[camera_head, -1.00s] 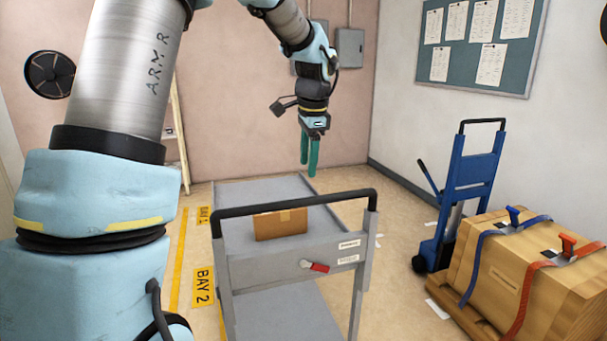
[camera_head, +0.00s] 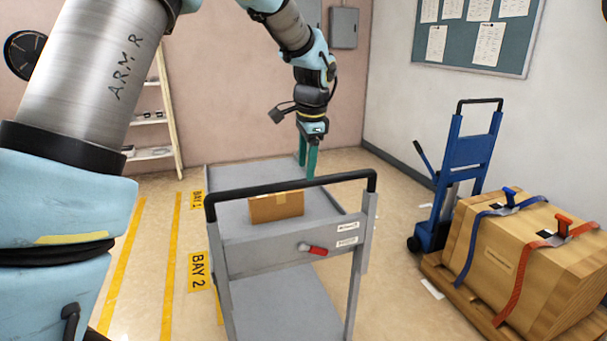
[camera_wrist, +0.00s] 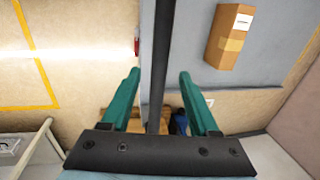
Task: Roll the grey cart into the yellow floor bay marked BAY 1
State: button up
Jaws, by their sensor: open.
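The grey cart (camera_head: 285,235) stands in the middle of the head view, its black push handle (camera_head: 290,190) nearest me. A brown cardboard box (camera_head: 276,207) lies on its top shelf. My gripper (camera_head: 307,178) points down at the handle, with its teal fingers open. In the wrist view, the handle bar (camera_wrist: 161,50) runs between the open fingers (camera_wrist: 158,75). Whether it is within their depth or just beyond the tips, I cannot tell. The yellow BAY 1 label (camera_head: 196,200) lies on the floor left of the cart, beyond the BAY 2 label (camera_head: 199,272).
Yellow floor lines (camera_head: 171,255) run along the left side. A blue hand truck (camera_head: 466,170) and a strapped wooden crate (camera_head: 530,255) stand on the right. A shelf rack (camera_head: 152,153) stands at the back left. Open floor shows left of the cart.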

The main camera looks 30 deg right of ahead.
jog(key=shift+w+d+f+p, duration=0.1)
jog(key=shift+w+f+p, duration=0.1)
jog(key=shift+f, duration=0.9)
jog(key=shift+w+f+p, duration=0.15)
jog(key=shift+f, duration=0.9)
grip_shut()
